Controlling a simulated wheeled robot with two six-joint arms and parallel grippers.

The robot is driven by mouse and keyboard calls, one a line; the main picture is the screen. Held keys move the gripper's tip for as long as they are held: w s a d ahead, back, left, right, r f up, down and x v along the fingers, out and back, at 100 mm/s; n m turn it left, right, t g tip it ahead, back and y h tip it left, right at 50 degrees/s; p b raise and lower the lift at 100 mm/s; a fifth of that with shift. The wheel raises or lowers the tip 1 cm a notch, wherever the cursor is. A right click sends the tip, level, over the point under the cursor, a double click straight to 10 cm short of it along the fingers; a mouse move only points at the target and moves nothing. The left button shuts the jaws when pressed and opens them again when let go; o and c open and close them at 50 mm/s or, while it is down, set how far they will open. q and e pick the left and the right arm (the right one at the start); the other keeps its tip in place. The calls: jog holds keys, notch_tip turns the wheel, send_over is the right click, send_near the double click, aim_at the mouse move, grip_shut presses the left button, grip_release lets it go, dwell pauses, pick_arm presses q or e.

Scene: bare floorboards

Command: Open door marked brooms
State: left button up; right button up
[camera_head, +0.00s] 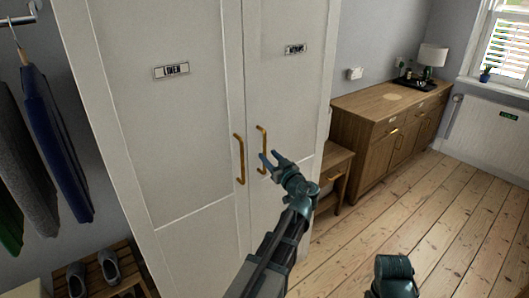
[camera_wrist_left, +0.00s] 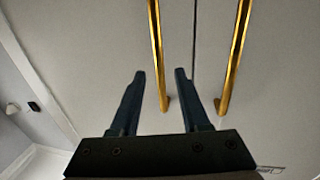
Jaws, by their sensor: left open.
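A tall white cupboard has two closed doors. The right door (camera_head: 283,90) carries a small label (camera_head: 295,49) that seems to read "BROOMS", blurred; the left door's label (camera_head: 172,71) reads "LINEN". The right door's brass handle (camera_head: 262,139) also shows in the left wrist view (camera_wrist_left: 156,45), where the picture is turned about. My left gripper (camera_head: 269,158) is open at this handle's lower part. In the left wrist view the handle's end appears between the fingertips (camera_wrist_left: 160,73); contact cannot be told. My right gripper is not in view.
The linen door's brass handle (camera_head: 239,160) is close beside. A small wooden table (camera_head: 334,178) and a wooden sideboard (camera_head: 372,135) stand to the right. Clothes (camera_head: 52,145) hang at left above a shoe rack (camera_head: 110,283). Bare floorboards (camera_head: 440,225) are free at right.

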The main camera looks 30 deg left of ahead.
aim_at(265, 152)
pick_arm(q)
jog(key=shift+x, duration=2.05)
grip_shut()
